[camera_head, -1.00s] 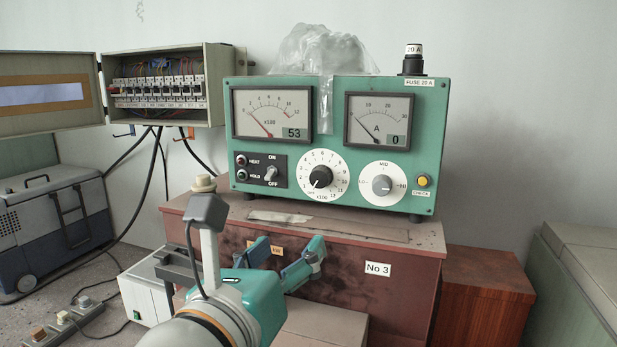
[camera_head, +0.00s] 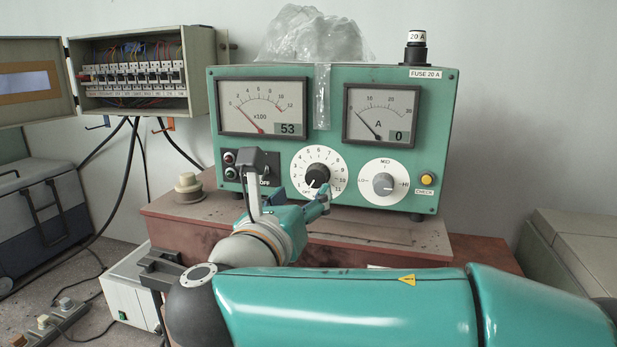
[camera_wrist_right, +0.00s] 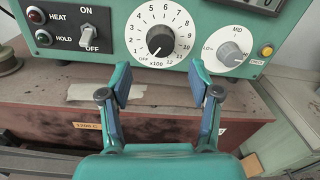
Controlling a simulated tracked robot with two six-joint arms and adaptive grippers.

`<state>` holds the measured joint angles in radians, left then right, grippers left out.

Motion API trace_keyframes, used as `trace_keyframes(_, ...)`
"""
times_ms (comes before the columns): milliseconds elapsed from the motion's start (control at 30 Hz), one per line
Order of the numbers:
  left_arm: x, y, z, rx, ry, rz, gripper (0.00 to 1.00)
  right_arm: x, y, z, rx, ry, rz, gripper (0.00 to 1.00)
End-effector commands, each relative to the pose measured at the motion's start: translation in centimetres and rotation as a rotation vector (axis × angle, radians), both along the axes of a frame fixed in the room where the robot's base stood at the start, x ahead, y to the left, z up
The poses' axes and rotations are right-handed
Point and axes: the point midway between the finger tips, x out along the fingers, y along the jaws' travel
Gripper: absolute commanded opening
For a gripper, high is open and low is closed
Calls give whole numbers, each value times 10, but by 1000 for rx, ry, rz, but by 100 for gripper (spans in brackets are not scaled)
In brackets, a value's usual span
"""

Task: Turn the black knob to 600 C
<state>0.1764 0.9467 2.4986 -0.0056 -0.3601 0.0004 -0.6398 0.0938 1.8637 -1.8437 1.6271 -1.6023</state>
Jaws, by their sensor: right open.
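The black knob (camera_head: 317,175) sits at the centre of a white dial on the green control box (camera_head: 447,130). The dial is numbered and marked x100. In the right wrist view the knob (camera_wrist_right: 159,39) has a white line pointing down-left, towards OFF. My right gripper (camera_wrist_right: 160,80) is open and empty, its two blue-padded fingers apart, below the dial and in line with the knob. In the head view my right gripper (camera_head: 297,208) is in front of the panel's lower edge, apart from the knob. My left gripper is not in view.
The heat and hold lamps and the ON/OFF switch (camera_wrist_right: 88,36) are left of the dial. A grey knob (camera_head: 383,184) and a yellow check button (camera_head: 428,178) are to the right. The left meter (camera_head: 264,107) reads 53. The box stands on a brown base (camera_head: 180,222).

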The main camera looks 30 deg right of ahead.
Motion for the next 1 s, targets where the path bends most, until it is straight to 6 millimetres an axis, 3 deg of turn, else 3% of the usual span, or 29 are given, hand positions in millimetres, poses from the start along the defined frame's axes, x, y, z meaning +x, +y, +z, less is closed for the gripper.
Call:
trace_keyframes(100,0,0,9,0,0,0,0,14,-21,2,1,0,-6,63)
trace_keyframes(300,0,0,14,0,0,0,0,30,-40,1,0,0,-3,63)
trace_keyframes(733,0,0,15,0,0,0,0,35,-47,0,0,-1,-1,63)
trace_keyframes(1000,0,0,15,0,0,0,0,35,-46,0,0,-1,-1,18)
